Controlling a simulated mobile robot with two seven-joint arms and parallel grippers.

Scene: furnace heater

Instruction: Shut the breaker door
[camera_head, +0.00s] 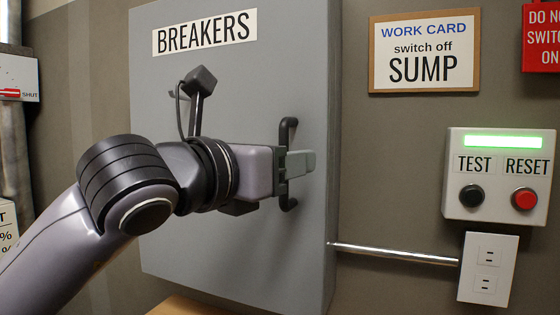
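The grey breaker door (230,85), labelled BREAKERS, fills the middle of the head view. It looks flat against its box, with no clear gap along its right edge. Its black upright handle (289,132) is near that right edge. My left gripper (300,163) is at the handle's middle, with its grey fingers reaching across it to the right. The gripper hides the middle of the handle, and I cannot tell whether the fingers are closed on it. My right gripper is not in view.
A work card reading "switch off SUMP" (424,52) hangs right of the box. A TEST/RESET panel (498,190) with a lit green bar and an outlet (488,268) are at the right. A metal conduit (395,254) runs from the box to the outlet.

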